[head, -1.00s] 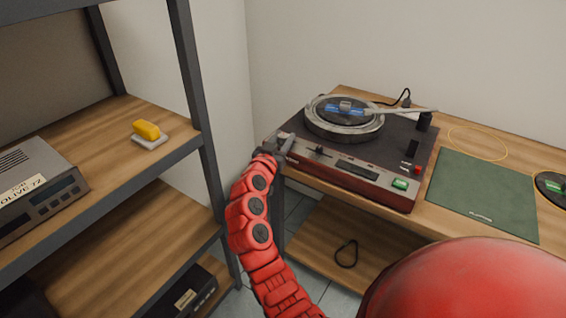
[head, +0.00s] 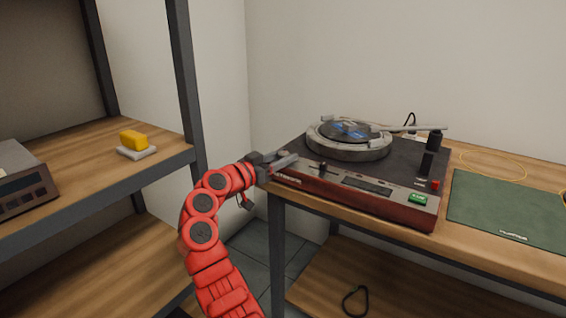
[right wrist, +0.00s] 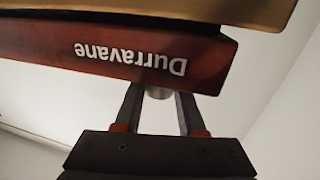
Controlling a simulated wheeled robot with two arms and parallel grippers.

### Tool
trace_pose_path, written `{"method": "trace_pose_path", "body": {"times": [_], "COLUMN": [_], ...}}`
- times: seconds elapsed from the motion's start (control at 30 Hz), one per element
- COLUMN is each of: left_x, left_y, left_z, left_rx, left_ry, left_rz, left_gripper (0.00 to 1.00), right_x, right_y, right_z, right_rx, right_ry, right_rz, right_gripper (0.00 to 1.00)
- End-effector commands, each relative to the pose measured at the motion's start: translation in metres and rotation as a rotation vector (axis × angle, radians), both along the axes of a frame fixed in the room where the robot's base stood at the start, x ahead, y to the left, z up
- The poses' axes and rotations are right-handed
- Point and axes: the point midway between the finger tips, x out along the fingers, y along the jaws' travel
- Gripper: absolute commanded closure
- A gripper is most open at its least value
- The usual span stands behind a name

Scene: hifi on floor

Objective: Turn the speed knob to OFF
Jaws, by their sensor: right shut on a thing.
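The turntable (head: 350,193) stands on a wooden bench, with a dark deck, a red-brown front and a record on its platter. My right gripper (head: 287,161) is at its left front corner. In the right wrist view, upside down, the two fingers of my right gripper (right wrist: 158,104) are on either side of a small grey round knob (right wrist: 158,92) by the Durravane lettering. The gripper is shut on this knob, seemingly the speed knob. The fingers hide it in the head view, and I cannot read any marks on it. My left gripper is out of view.
A dark control (head: 322,167), a green button (head: 418,198) and a red button (head: 435,185) are on the deck. The tonearm (head: 410,128) lies at the back. A green mat (head: 510,208) lies to the right. A metal-framed shelf (head: 180,85) stands close at left.

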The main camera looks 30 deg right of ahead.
Motion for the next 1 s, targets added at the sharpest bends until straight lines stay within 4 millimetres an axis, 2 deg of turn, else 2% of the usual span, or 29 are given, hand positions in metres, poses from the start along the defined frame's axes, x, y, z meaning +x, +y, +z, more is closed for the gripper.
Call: {"method": "trace_pose_path", "body": {"times": [0.33, 0.37, 0.5, 0.83, 1.0], "left_x": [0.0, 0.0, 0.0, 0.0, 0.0], "left_y": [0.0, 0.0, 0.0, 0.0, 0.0], "left_z": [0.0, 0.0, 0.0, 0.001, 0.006], "left_rx": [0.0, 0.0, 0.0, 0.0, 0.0], "left_ry": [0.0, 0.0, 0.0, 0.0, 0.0], "left_rz": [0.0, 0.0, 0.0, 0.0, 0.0], "left_gripper": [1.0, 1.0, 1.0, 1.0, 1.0], "right_x": [0.0, 0.0, 0.0, 0.0, -0.004], "right_y": [-0.001, -0.001, 0.0, 0.002, 0.024], "right_z": [0.002, 0.002, 0.001, 0.001, 0.001], "right_rx": [-0.002, -0.002, -0.002, -0.001, -0.001], "right_ry": [-0.002, -0.002, -0.001, 0.0, 0.002], "right_rz": [-0.001, -0.001, 0.0, 0.001, 0.002], "right_gripper": [1.0, 0.55, 0.31, 0.31, 0.31]}}
